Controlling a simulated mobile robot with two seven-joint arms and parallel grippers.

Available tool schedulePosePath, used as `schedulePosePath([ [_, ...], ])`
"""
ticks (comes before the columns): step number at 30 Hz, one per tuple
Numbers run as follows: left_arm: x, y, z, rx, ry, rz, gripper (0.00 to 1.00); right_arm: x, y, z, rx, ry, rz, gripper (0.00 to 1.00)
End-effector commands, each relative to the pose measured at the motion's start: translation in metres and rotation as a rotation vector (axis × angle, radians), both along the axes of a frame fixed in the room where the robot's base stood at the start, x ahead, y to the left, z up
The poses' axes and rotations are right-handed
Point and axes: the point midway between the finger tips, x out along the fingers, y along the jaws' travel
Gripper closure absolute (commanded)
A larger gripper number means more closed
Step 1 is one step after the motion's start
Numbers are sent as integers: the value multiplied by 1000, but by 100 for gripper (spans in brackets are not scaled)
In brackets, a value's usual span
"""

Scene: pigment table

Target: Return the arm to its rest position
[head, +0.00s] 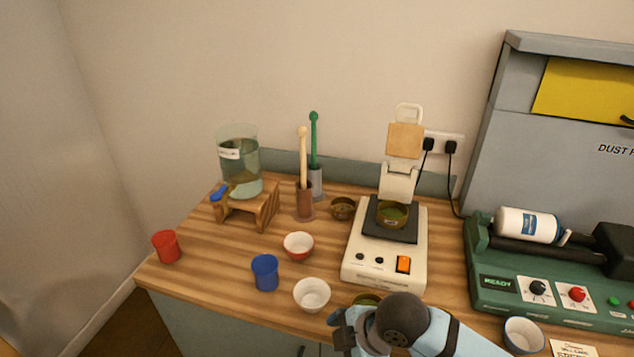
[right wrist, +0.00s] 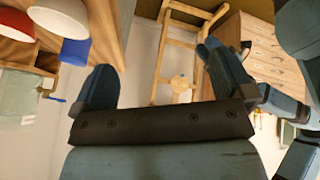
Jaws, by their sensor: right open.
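My right arm enters the head view from the bottom edge. Its gripper (head: 345,328) is at the table's front edge, just below the white bowl (head: 312,295). In the right wrist view the two fingers of the right gripper (right wrist: 158,75) stand wide apart with nothing between them. An olive bowl (head: 367,299) is partly hidden behind my right wrist.
On the wooden table (head: 215,270) stand a red cup (head: 167,247), a blue cup (head: 265,273), a red-and-white bowl (head: 298,246), a white device (head: 385,255) and a green roller machine (head: 540,290). A blue-grey cup (head: 524,336) stands right of my arm.

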Motion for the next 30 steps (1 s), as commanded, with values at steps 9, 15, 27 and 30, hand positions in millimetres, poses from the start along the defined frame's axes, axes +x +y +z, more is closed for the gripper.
schedulePosePath([
  [9, -5, 1, 20, 1, 8, 2, 57, 0, -11, -35, 396, 29, -588, 0],
  [15, -5, 1, 31, 2, 8, 3, 57, -25, -62, -74, 539, 10, -948, 0],
  [27, -4, 2, 43, 3, 7, 5, 57, -100, -150, -121, 611, -81, -1301, 0],
  [30, -5, 2, 43, 3, 7, 5, 57, -103, -153, -123, 613, -89, -1310, 0],
])
